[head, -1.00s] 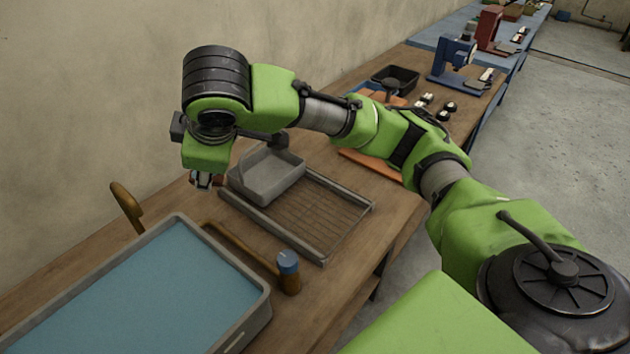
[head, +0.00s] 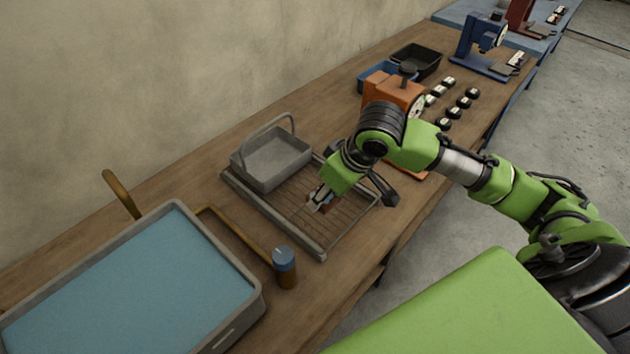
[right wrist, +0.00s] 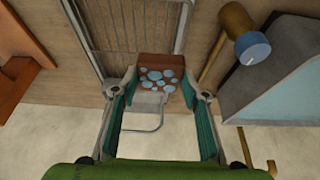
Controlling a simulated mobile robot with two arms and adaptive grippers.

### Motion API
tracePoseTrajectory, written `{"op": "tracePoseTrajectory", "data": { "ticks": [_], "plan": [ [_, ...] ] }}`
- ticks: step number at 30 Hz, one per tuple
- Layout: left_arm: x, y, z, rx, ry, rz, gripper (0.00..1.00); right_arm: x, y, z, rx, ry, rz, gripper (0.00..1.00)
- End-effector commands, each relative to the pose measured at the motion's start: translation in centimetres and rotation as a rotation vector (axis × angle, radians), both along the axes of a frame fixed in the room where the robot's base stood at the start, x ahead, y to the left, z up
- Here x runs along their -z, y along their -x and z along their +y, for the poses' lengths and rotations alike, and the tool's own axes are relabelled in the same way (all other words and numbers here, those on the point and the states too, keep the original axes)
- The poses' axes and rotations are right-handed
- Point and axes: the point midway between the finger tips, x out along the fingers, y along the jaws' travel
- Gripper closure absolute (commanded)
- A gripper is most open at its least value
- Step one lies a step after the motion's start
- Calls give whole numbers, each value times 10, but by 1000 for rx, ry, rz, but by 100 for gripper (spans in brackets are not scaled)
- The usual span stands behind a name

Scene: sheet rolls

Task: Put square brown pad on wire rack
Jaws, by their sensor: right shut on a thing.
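The wire rack (head: 338,192), a grey-framed grid, lies flat on the wooden table in the head view. Part of it shows at the top of the right wrist view (right wrist: 130,28). My right gripper (head: 320,200) is above the rack, toward its front half. In the right wrist view its fingers (right wrist: 160,84) are shut on the square brown pad (right wrist: 160,62), a brown block with light blue round spots on the face toward the camera. In the head view the pad is mostly hidden by the gripper. My left gripper is not in view.
A grey basket with a handle (head: 274,162) stands at the rack's wall side. An orange machine (head: 392,92), bins and several small dark pots lie to the right.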

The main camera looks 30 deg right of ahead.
Motion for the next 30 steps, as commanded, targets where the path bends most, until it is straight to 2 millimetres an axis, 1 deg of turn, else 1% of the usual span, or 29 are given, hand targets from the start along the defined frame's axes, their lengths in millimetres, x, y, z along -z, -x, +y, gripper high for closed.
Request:
{"op": "tracePoseTrajectory", "data": {
  "ticks": [1,6,10,12,15,18,25,30],
  "plan": [
    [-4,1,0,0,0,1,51,3,-8,-7,6,1,3,82],
    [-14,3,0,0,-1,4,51,20,-42,-31,7,-1,2,82],
    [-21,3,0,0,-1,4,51,34,-66,-48,6,-2,3,82],
    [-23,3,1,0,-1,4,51,51,-74,-55,5,-1,4,82],
    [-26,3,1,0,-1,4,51,68,-86,-62,4,-1,2,82],
    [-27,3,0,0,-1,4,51,79,-94,-68,2,-1,0,82],
    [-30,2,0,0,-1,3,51,94,-103,-74,0,0,1,82],
    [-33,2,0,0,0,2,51,118,-102,-74,-1,1,2,82]
  ]
}}
